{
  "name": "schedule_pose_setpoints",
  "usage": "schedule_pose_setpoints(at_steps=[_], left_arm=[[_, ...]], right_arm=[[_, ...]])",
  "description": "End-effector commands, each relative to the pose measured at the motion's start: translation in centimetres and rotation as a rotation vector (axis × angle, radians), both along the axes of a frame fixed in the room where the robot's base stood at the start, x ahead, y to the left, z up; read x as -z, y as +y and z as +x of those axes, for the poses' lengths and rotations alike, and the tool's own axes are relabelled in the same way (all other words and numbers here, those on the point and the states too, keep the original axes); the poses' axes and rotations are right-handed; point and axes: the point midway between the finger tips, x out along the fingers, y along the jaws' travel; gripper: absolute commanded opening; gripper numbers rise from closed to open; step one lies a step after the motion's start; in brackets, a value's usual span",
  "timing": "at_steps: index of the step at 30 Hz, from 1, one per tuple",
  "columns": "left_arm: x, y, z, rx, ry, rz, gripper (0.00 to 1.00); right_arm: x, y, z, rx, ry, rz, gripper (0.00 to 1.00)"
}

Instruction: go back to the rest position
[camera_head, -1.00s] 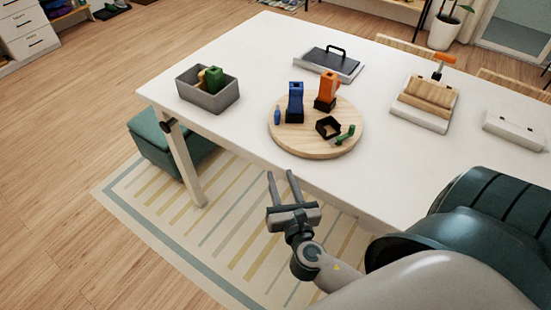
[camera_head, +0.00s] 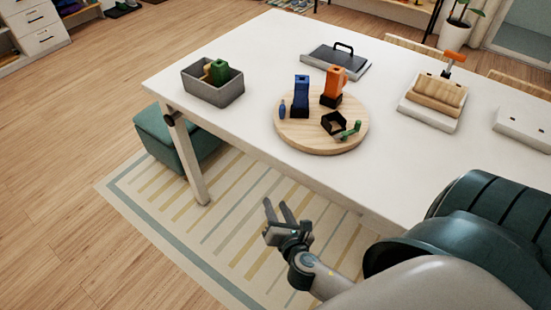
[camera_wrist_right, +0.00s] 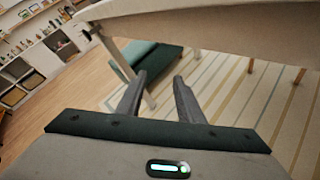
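My right gripper (camera_head: 277,212) hangs over the striped rug, in front of the near edge of the white table (camera_head: 230,110) and below its top. Its two fingers are apart with nothing between them. In the right wrist view the open fingers (camera_wrist_right: 160,92) also show empty, pointing under the table edge. My left gripper is not in view. On the table a round wooden board (camera_head: 318,141) carries a blue piece (camera_head: 301,95), an orange piece (camera_head: 335,82), a black open holder and a small green piece.
A grey bin (camera_head: 213,92) with green and tan pieces stands at the table's left end. A lidded tray (camera_head: 336,62) and a wooden rack (camera_head: 435,96) stand farther back. A teal bench (camera_head: 170,140) sits beside the table leg (camera_head: 188,160).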

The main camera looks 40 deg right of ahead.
Motion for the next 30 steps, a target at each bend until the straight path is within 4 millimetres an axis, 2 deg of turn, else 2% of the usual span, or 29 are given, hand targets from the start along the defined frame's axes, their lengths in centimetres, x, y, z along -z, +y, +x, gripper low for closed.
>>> schedule_pose_setpoints(at_steps=[22, 26, 29, 30], left_arm=[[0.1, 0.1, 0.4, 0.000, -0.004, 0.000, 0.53], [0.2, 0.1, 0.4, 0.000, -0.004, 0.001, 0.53], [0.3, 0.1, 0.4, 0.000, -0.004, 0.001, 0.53], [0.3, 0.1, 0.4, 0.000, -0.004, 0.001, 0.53]], right_arm=[[0.8, 0.0, -0.1, 0.005, 0.008, 0.021, 0.34], [2.9, 0.1, -0.4, 0.015, 0.033, 0.071, 0.34], [6.2, 0.3, -1.0, 0.038, 0.072, 0.152, 0.34], [7.9, 0.3, -1.5, 0.052, 0.093, 0.196, 0.34]])
